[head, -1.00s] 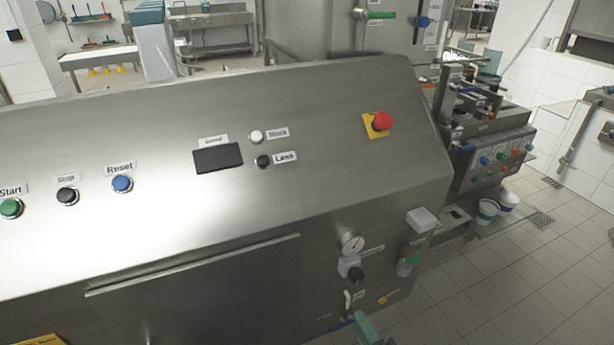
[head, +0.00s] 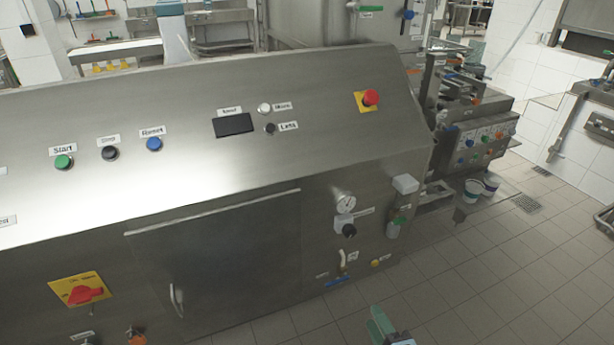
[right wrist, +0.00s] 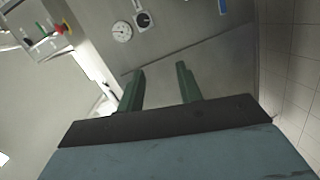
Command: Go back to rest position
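My right gripper (head: 384,328) shows at the bottom edge of the head view, over the tiled floor in front of the machine. In the right wrist view its two green fingers (right wrist: 160,84) stand apart with nothing between them. The gripper is open and touches nothing that I can see. My left gripper is in neither view.
The steel filling machine (head: 228,250) stands in front with several buttons, a red emergency stop (head: 371,97), a pressure gauge (head: 344,203) and a red rotary switch (head: 86,295). Tiled floor (head: 500,270) is clear at right.

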